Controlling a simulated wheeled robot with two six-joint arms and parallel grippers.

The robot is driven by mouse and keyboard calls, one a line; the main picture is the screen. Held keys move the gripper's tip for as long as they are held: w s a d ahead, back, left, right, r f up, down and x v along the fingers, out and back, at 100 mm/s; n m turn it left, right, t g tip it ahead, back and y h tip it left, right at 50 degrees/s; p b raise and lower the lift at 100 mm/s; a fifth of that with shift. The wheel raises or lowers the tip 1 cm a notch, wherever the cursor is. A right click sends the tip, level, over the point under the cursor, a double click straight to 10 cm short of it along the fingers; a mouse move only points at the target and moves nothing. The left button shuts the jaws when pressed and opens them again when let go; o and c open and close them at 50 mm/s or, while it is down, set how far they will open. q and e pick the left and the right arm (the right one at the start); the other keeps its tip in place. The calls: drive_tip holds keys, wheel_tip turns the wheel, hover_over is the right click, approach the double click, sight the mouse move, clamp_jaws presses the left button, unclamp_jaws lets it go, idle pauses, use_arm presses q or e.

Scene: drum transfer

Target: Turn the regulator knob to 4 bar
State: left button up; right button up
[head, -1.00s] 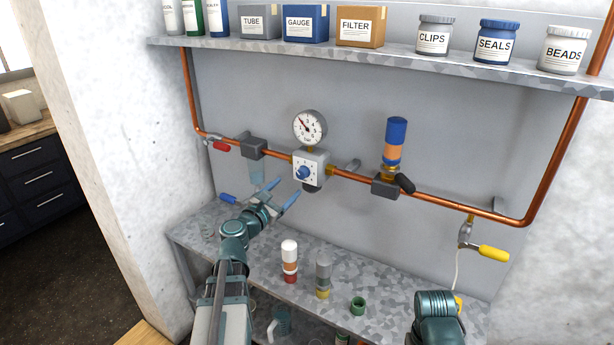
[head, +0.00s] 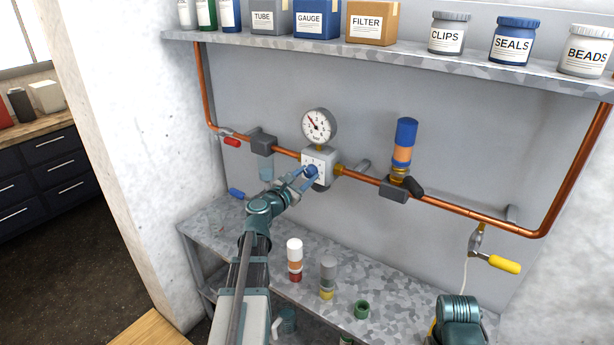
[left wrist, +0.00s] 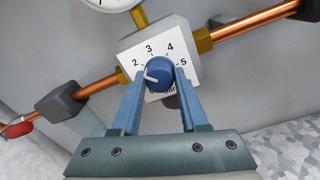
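The blue regulator knob (left wrist: 159,73) sits on a white square dial plate (left wrist: 190,72) marked 2, 3, 4 and 5. Its white mark points left and slightly down, below the 2. The pressure gauge (head: 319,126) above has its red needle pointing up and left. My left gripper (head: 309,175) is at the regulator, its blue fingers on either side of the knob. In the left wrist view a narrow gap seems to show between fingers and knob; contact is unclear. The fingers hide part of the dial's lower scale. My right gripper is out of view.
A copper pipe (head: 450,207) runs along the wall through the regulator. A blue-capped cylinder (head: 405,140) stands to its right, a yellow-handled valve (head: 504,264) farther right. A shelf (head: 400,65) with boxes and jars hangs above. Small bottles stand on the bench (head: 391,301) below.

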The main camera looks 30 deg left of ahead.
use_arm(q)
clamp_jaws()
drive_tip(key=shift+m, duration=0.3)
drive_tip(key=m, duration=0.3)
drive_tip(key=shift+m, duration=0.3)
drive_tip(key=m, duration=0.3)
drive_tip(key=shift+m+b, duration=0.35)
drive_tip(key=shift+m, duration=0.05)
drive_tip(key=m, duration=0.5)
drive_tip(key=shift+m+h, duration=0.3)
drive_tip(key=shift+m, duration=2.3)
drive_tip(key=shift+s, duration=0.1)
